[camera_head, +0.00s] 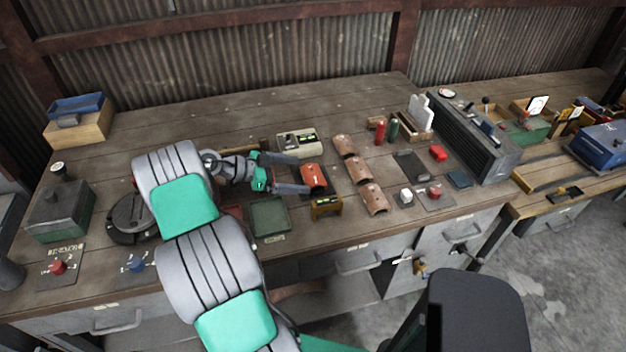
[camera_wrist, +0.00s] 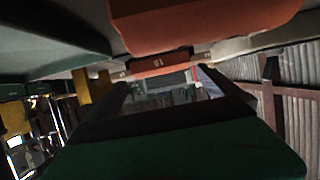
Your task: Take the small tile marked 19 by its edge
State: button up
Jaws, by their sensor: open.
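A red-orange curved tile (camera_head: 312,176) rests on a dark plate at the middle of the bench in the head view. My gripper (camera_head: 302,175) is open and empty, its two grey fingers pointing right, one on the far side and one on the near side of this tile. In the wrist view, a small orange-red face (camera_wrist: 158,65) carries a tiny mark that looks like 19, hard to read. It appears between the fingers, ahead of my gripper (camera_wrist: 168,78). A larger orange surface fills the top there. I cannot tell whether the fingers touch the tile.
Several brown curved tiles (camera_head: 360,169) stand in a row to the right. A yellow block (camera_head: 326,207) is close on the near side, a green tray (camera_head: 270,217) lies left of it, and a beige device (camera_head: 297,141) stands behind. Red and green cylinders (camera_head: 380,131) stand farther right.

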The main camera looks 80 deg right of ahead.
aim_at(312, 174)
jog(key=p+x, duration=0.1)
jog(key=x, duration=0.3)
jog(key=shift+s+d+r+p, duration=0.15)
jog(key=shift+d+p, duration=0.15)
jog(key=shift+p, duration=0.05)
jog(key=shift+c, duration=0.2)
jog(key=c, duration=1.2)
